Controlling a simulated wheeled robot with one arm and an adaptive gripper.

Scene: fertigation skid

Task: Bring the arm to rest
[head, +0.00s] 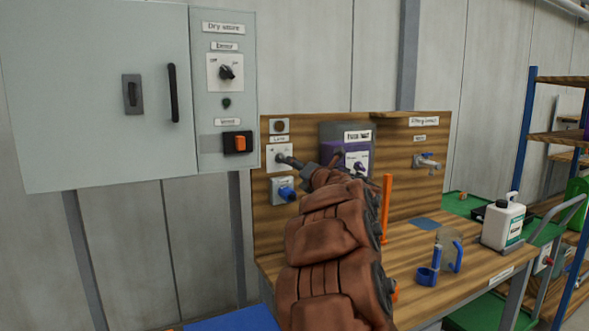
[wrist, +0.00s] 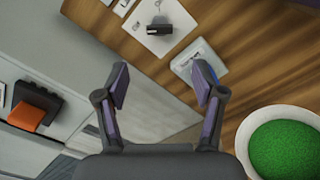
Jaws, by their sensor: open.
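My arm, in a brown padded sleeve, reaches up from the bottom middle of the head view. My gripper (head: 312,168) is at its far end, in front of the wooden backboard (head: 395,150), and partly hidden by the arm. In the wrist view my gripper (wrist: 161,86) is open, its two dark fingers with purple pads wide apart. Nothing is between them. Beyond the fingertips are a white plate with a black knob (wrist: 159,27) and a pale fitting with blue on it (wrist: 199,62). I see no contact with either.
A grey cabinet (head: 90,90) with an orange switch (head: 239,143) hangs at left. An upright orange bar (head: 386,208) stands close beside my arm. Shelving is at right.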

